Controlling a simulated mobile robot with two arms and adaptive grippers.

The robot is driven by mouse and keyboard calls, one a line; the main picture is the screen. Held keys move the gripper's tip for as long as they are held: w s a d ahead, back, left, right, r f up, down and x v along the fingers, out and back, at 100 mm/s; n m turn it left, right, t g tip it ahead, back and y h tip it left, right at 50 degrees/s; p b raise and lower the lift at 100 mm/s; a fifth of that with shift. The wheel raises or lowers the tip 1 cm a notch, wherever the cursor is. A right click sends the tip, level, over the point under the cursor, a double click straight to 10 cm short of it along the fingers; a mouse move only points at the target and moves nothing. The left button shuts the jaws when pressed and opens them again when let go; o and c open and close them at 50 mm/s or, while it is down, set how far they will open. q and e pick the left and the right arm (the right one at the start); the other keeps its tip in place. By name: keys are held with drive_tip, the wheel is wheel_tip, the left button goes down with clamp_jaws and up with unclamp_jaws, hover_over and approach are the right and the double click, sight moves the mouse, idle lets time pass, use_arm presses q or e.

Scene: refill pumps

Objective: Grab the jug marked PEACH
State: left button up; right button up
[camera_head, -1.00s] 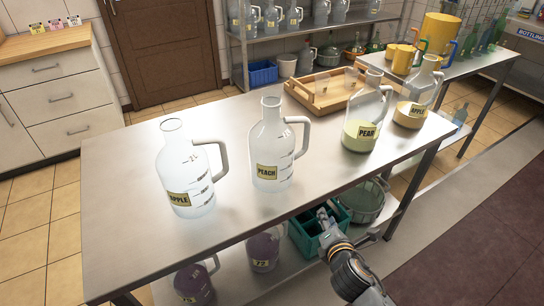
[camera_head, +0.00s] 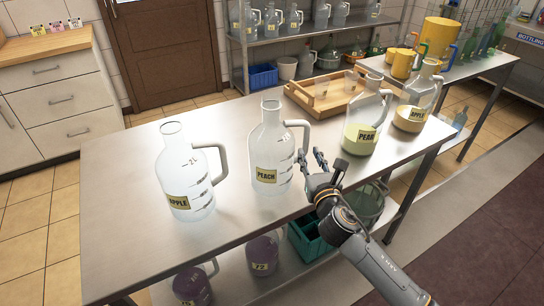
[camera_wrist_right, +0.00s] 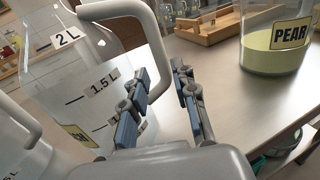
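The clear jug marked PEACH (camera_head: 270,150) stands upright on the steel table, its handle toward the right. My left gripper is out of view.
A clear jug marked APPLE (camera_head: 185,170) stands to the left. A PEAR jug (camera_head: 362,120) with pale green liquid and another APPLE jug (camera_head: 412,105) stand to the right. A wooden tray (camera_head: 310,104) lies behind. The steel table (camera_head: 120,200) has bare room at left.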

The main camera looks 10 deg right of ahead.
sight(306, 147)
drive_tip(key=shift+w+d+f, duration=0.1)
drive_tip(key=shift+w, duration=1.3)
drive_tip(key=shift+w+f, duration=0.1)
drive_tip(key=shift+w, duration=1.25)
clamp_jaws()
